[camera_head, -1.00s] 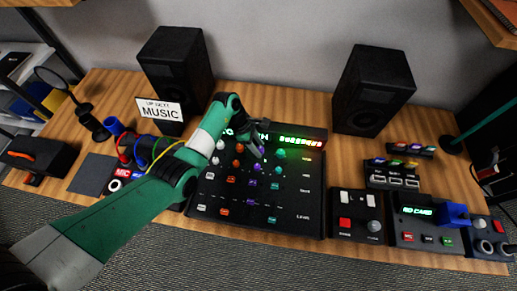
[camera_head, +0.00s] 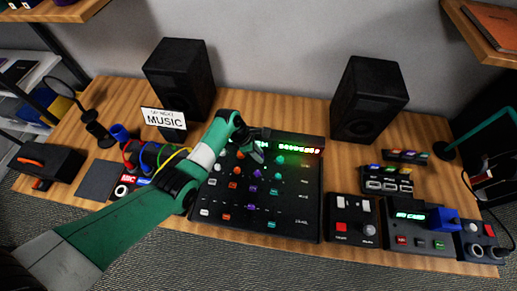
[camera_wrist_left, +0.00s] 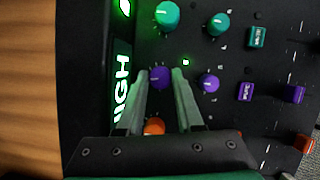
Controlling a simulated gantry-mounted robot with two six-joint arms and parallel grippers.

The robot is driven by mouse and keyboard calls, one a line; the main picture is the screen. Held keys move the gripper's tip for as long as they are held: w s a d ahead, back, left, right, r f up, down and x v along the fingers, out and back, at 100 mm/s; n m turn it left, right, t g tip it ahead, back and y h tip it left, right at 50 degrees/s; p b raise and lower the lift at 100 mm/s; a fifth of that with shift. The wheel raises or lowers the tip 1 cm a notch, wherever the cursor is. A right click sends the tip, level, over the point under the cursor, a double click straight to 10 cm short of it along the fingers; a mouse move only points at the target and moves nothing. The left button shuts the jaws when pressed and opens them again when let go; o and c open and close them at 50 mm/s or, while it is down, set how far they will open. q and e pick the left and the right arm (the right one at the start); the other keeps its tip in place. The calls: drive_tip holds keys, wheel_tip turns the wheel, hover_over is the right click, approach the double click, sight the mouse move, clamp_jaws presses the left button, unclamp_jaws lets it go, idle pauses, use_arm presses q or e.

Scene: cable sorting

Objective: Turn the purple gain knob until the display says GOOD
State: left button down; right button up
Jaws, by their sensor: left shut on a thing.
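The black mixer (camera_head: 300,205) lies on the desk with columns of orange, purple and green controls. My left gripper (camera_head: 258,156) reaches down over its top rows. In the left wrist view its fingers (camera_wrist_left: 160,74) are shut on the upper purple knob (camera_wrist_left: 159,78), one on each side. The display (camera_wrist_left: 121,75) beside it shows green letters reading HIGH, the first one partly hidden by a finger. In the head view the display text is mostly covered by my arm. A lit level bar (camera_head: 299,149) runs from green to red. My right gripper is not in view.
Green knobs (camera_wrist_left: 166,15), a second purple knob (camera_wrist_left: 208,82) and an orange knob (camera_wrist_left: 154,127) sit close around my fingers. Two black speakers (camera_head: 181,80) (camera_head: 370,97) stand behind the mixer. A small switch box (camera_head: 352,220) is at its right.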

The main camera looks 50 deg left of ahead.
use_arm(q)
drive_tip(key=shift+s+d+r+n+p, duration=0.1)
drive_tip(key=shift+r+n+p, duration=0.4)
drive_tip(key=shift+p, duration=0.1)
drive_tip(key=shift+f+n+y+p, duration=0.4)
drive_tip(key=shift+n+p, duration=0.1)
drive_tip(key=shift+n, duration=0.2)
drive_tip(key=shift+f+t, duration=0.1)
drive_tip(key=shift+t, duration=0.2)
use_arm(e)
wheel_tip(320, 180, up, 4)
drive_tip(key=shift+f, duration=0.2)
use_arm(q)
drive_tip(key=c, duration=0.8)
unclamp_jaws()
drive_tip(key=shift+c, duration=0.2)
